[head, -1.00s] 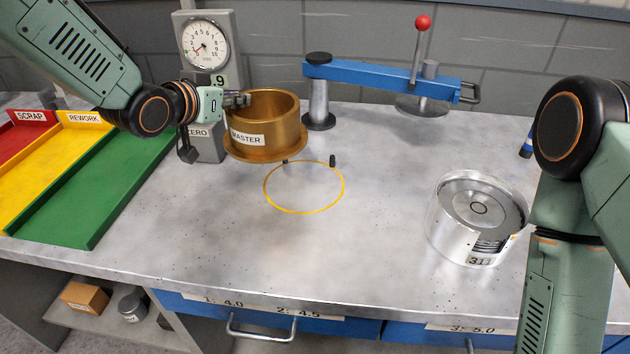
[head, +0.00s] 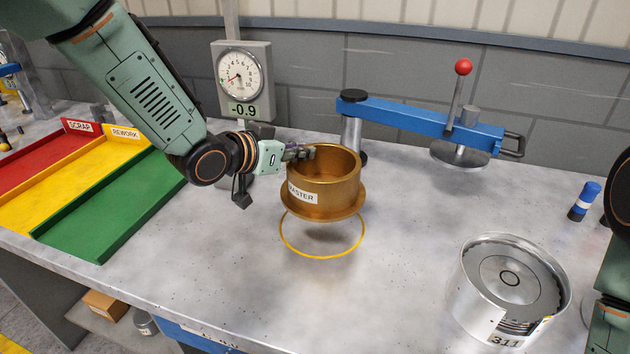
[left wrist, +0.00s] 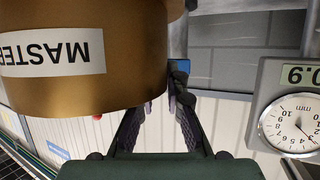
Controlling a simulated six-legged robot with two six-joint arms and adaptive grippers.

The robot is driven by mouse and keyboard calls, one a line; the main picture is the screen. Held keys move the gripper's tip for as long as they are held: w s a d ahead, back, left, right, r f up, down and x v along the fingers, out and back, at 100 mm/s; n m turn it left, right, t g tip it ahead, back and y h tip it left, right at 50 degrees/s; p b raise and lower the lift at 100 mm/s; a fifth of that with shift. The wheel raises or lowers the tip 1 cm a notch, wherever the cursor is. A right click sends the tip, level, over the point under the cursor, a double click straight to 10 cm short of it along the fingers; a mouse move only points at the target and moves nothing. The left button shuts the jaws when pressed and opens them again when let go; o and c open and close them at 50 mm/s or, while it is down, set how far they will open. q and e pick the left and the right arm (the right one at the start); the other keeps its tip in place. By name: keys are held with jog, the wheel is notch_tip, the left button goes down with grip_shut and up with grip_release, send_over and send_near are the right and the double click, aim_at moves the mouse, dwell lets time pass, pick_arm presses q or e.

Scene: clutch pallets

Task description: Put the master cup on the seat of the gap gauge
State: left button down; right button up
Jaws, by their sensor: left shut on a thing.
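The master cup (head: 335,190) is a gold flanged cup with a MASTER label, upright in the head view. My left gripper (head: 303,152) is shut on its upper left rim. The cup hangs above the bench with a shadow below it, over the back part of a yellow ring (head: 322,258) marked on the bench. In the left wrist view the cup (left wrist: 125,85) fills the upper left, beside the fingers (left wrist: 176,85). The gap gauge (head: 240,78) has a round dial and a -0.9 display, behind my left wrist; its lower part is partly hidden. My right gripper is out of view.
A silver cup (head: 465,275) marked 311 stands at the right front. A blue clamp arm (head: 420,120) with a red-knobbed lever stands behind. Green (head: 110,205), yellow and red trays lie at left. The bench front middle is clear.

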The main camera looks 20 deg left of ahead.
aim_at(298, 169)
pick_arm(q)
notch_tip(298, 169, down, 4)
jog(key=shift+w+r+b, duration=0.1)
jog(key=shift+r+b, duration=0.05)
jog(key=shift+b, duration=0.15)
jog(key=shift+a+f, duration=0.2)
jog(key=shift+f, duration=0.3)
jog(key=f, duration=0.3)
jog(key=shift+d+f+b, duration=0.15)
jog(key=shift+d+b, duration=0.05)
jog(key=shift+b, duration=0.15)
jog(key=shift+a, duration=0.1)
